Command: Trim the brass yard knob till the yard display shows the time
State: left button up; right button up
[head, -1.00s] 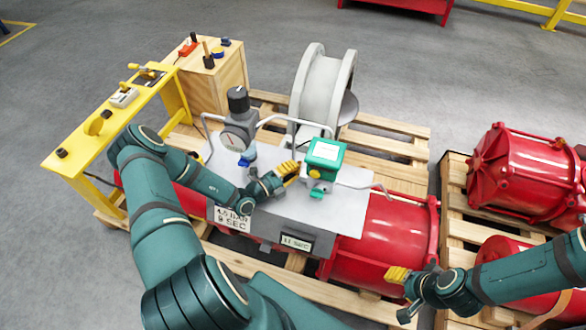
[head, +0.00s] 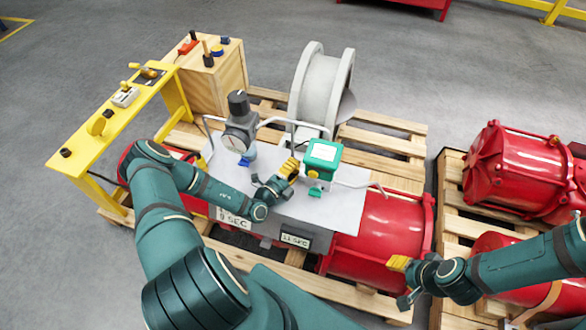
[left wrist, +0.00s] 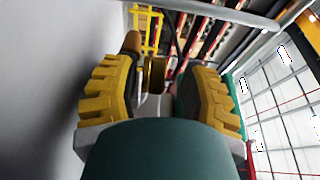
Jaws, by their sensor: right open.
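A small display (head: 295,239) on the front edge of the grey plate reads 11 SEC. A white label (head: 233,218) left of it reads 9 SEC; my left arm covers its upper line. A green box (head: 322,155) with a white face stands on the plate, with a small yellow-brass knob (head: 314,174) low on its front. My left gripper (head: 290,168) is just left of the box. The left wrist view shows its yellow fingers (left wrist: 158,95) apart, with a small brass-coloured piece between them; I cannot tell whether they touch it. My right gripper (head: 400,282) is open and empty, low on the right.
A gauge with a black knob (head: 240,125) stands left of the green box, with bent grey pipes around. A yellow bench (head: 80,147) with a round brass piece (head: 96,126) is at left. A wooden crate (head: 217,80), a grey reel (head: 318,90) and red cylinders (head: 515,175) surround the area.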

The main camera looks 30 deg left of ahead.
pick_arm(q)
jog(key=s, duration=0.8)
jog(key=s+a, duration=0.1)
jog(key=s, duration=0.3)
jog(key=shift+a, duration=0.1)
